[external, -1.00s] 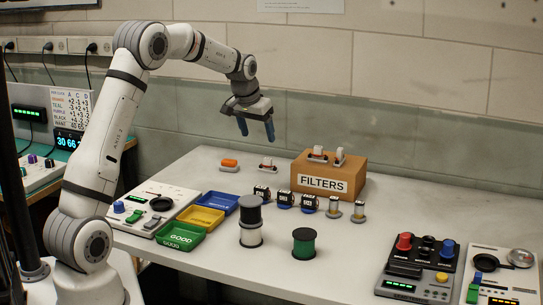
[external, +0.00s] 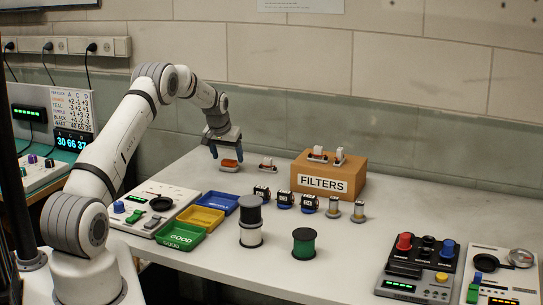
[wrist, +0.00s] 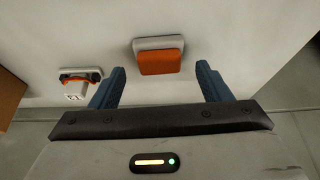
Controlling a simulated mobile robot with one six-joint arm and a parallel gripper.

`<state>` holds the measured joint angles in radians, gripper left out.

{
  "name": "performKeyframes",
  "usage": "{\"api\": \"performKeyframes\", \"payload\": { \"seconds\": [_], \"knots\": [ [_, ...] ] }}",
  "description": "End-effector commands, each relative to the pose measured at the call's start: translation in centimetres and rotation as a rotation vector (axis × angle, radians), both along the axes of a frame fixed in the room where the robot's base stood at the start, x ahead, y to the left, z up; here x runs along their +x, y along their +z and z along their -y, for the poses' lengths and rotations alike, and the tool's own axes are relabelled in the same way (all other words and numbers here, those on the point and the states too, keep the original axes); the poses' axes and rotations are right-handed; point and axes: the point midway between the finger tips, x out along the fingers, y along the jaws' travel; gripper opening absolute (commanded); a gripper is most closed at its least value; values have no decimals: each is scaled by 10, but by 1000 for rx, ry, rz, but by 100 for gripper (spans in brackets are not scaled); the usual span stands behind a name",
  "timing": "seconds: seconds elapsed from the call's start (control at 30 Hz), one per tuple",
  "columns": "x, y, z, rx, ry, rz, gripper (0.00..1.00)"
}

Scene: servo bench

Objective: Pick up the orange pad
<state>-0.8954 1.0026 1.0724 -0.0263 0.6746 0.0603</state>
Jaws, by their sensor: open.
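The orange pad (external: 229,163) sits on a light grey base on the table, near the back wall. In the wrist view the orange pad (wrist: 160,62) lies between and slightly beyond the two blue fingertips, with a clear gap on each side. My gripper (external: 227,151) is open and points down just above the pad. In the wrist view my gripper (wrist: 160,80) is empty. In the external view the fingers come close to the pad; whether they touch it I cannot tell.
A small red-and-white part on a grey base (external: 268,165) stands to the right of the pad. The FILTERS box (external: 345,170) is farther right. Blue, yellow (external: 201,218) and green trays lie in front.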

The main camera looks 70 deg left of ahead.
Motion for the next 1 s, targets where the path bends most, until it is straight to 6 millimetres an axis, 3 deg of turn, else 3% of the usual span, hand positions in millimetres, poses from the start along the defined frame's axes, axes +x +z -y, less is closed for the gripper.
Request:
{"api": "performKeyframes", "payload": {
  "seconds": [0.2, 0.43, 0.9, 1.0],
  "knots": [
    [5, -16, -6, 0, 0, 0, 71],
    [5, -18, -6, 1, 0, 1, 71],
    [5, -18, -6, 0, 0, 0, 33],
    [5, -17, -6, 1, 0, 1, 32]
  ]
}}
